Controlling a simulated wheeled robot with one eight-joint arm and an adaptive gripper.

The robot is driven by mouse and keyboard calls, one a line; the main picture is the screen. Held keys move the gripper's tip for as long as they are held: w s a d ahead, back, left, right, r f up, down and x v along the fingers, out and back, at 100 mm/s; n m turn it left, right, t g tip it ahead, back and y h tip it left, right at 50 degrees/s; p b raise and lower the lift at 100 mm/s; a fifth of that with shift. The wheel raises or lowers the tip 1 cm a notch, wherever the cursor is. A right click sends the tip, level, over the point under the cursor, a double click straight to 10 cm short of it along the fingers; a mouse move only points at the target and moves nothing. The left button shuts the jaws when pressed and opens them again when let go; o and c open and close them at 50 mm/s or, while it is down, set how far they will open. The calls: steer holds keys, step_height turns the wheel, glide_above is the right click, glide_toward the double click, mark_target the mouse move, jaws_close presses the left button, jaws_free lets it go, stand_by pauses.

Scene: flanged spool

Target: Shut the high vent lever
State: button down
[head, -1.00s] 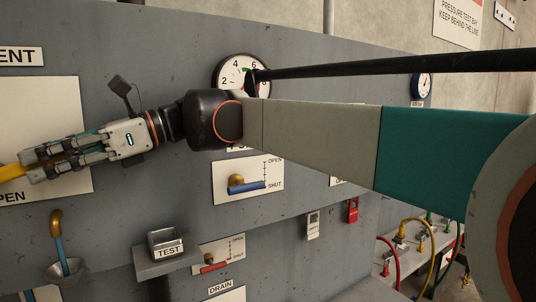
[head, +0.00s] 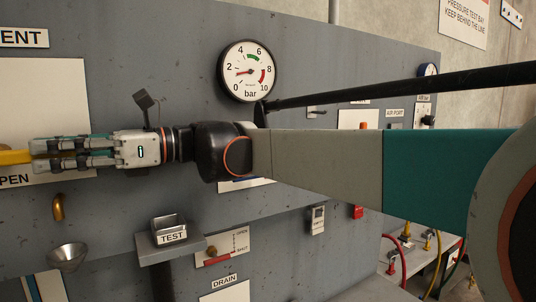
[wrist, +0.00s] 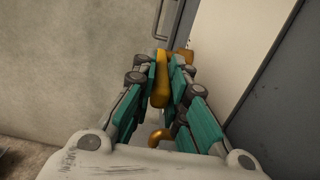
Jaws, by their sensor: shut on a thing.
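The vent lever (head: 14,157) is a yellow bar at the left edge of the head view, lying about level. Its other end is cut off by the picture edge. My gripper (head: 40,153) reaches left along the panel, its fingers shut on the bar's end. In the wrist view, the yellow lever (wrist: 160,80) runs between the teal-padded fingers of my gripper (wrist: 172,72). A pale plate (head: 45,105) is behind the lever, with a partly cut-off "ENT" label (head: 22,38) above and "PEN" lettering below.
A round bar gauge (head: 248,71) sits above my wrist, its needle near 2. Below are a brass spout (head: 58,208), a funnel (head: 67,254), a TEST tray (head: 168,232) and a red-handled valve (head: 218,258). My arm crosses in front of the panel.

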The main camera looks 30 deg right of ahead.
steer(key=c, duration=1.6)
jaws_free()
steer(key=shift+s, duration=0.1)
steer(key=d, duration=1.2)
steer(key=shift+f, duration=0.15)
